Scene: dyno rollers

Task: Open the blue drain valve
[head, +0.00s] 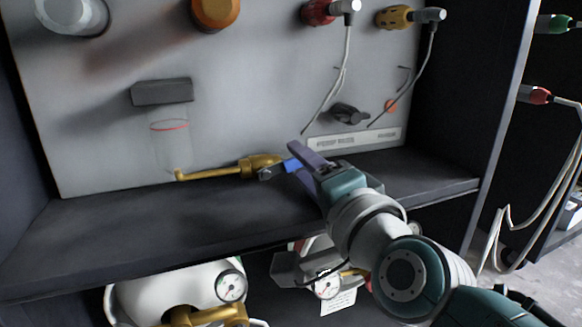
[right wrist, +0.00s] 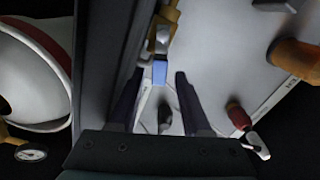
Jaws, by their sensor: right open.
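The blue drain valve handle (head: 292,165) sticks out to the right from a brass valve body (head: 260,162), at the end of a brass pipe just above the dark shelf. My right gripper (head: 302,160) is open at the handle's right end. In the right wrist view the blue handle (right wrist: 160,72) shows between the tips of my two open fingers (right wrist: 158,84), nearer the left one. I cannot tell whether a finger touches it. My left gripper is not in view.
A clear cup (head: 170,143) with a red line hangs from the grey panel left of the valve. The dark shelf (head: 130,235) runs below. Connectors with cables hang from the panel above. A white tank (head: 165,285) and gauges sit under the shelf.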

